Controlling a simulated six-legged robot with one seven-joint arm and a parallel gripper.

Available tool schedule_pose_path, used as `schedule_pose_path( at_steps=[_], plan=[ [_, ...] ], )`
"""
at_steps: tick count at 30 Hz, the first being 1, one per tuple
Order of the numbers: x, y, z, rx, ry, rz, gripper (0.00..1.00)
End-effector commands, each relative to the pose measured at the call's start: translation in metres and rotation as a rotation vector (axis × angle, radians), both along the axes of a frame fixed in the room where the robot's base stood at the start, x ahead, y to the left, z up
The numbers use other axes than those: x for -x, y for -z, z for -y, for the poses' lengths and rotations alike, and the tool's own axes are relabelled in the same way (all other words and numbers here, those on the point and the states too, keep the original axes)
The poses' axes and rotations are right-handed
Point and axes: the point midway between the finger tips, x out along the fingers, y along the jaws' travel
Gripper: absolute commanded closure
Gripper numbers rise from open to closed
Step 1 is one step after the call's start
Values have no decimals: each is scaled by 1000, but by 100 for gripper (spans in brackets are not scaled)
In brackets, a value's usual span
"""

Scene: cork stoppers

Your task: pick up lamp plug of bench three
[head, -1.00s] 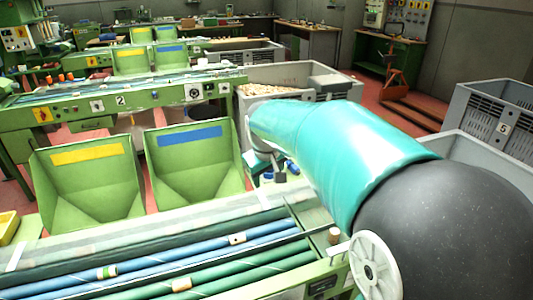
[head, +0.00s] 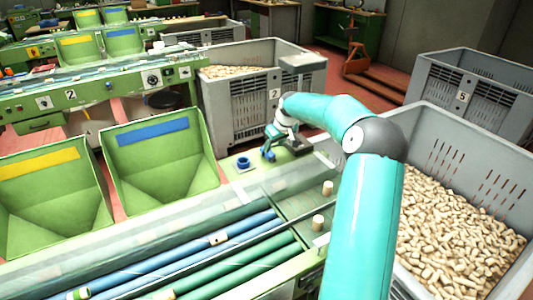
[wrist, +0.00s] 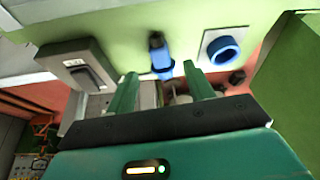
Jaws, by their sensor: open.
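A blue plug (wrist: 160,55) stands out from the light green bench panel in the wrist view, just beyond my fingertips and between their lines. It also shows in the head view (head: 268,154), under my gripper (head: 273,138). My gripper, with two green fingers (wrist: 160,88) in the wrist view, is open and empty. The fingers look apart from the plug. A blue ring-shaped socket (wrist: 222,48) sits on a white plate to the plug's right; it also shows in the head view (head: 243,163). I cannot read a number on this bench.
A grey switch box (wrist: 80,66) is left of the plug in the wrist view. Two green hoppers (head: 160,165) stand left of the socket. A grey crate of corks (head: 395,285) is at right, another crate marked 2 (head: 245,98) behind. Two corks (head: 327,188) stand on the bench.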

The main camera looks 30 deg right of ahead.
Motion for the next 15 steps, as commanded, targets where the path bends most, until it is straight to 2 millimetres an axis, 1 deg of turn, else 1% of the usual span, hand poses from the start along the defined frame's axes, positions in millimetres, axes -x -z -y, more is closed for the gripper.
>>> schedule_pose_path(
  at_steps=[5,9,12,15],
  plan=[
    [-4,22,-2,-3,-2,-2,47],
    [-12,42,-2,-2,-3,-2,47],
    [-16,50,-2,-1,-2,-1,47],
    [-18,52,-2,1,-3,-1,47]
  ],
)
